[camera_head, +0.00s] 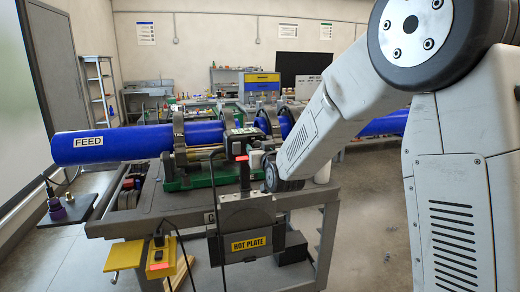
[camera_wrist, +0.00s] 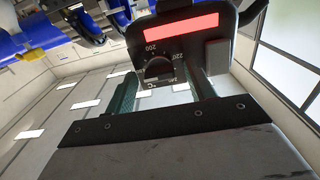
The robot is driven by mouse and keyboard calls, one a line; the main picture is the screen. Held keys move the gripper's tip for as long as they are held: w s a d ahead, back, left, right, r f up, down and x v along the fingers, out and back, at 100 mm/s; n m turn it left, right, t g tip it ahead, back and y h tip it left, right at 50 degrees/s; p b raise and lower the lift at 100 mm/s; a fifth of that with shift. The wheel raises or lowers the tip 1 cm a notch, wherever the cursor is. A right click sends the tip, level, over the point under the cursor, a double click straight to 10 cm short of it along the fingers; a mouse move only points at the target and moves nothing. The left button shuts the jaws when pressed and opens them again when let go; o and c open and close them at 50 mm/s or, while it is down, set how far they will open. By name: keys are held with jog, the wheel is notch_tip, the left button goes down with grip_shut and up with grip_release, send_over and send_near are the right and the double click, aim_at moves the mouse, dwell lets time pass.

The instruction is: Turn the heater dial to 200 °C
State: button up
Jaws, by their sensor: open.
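The heater dial (camera_wrist: 157,69) is a dark round knob on a dark control box, below a lit red display strip (camera_wrist: 180,27) in the wrist view. The marks 200 and 220 show beside it, but I cannot make out where its pointer stands. My gripper (camera_wrist: 161,78) is open, with one finger on each side of the dial; whether they touch it I cannot tell. The dial is not discernible there.
A blue pipe labelled FEED (camera_head: 110,144) lies in clamps along the cart (camera_head: 130,222). A yellow stand (camera_head: 124,255) and cables are left of the heater. A purple-topped item (camera_head: 56,211) sits on a dark side plate. Floor at right is mostly clear.

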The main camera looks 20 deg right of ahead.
jog(key=shift+w, duration=0.15)
jog(key=c, duration=1)
jog(key=shift+m, duration=7.8)
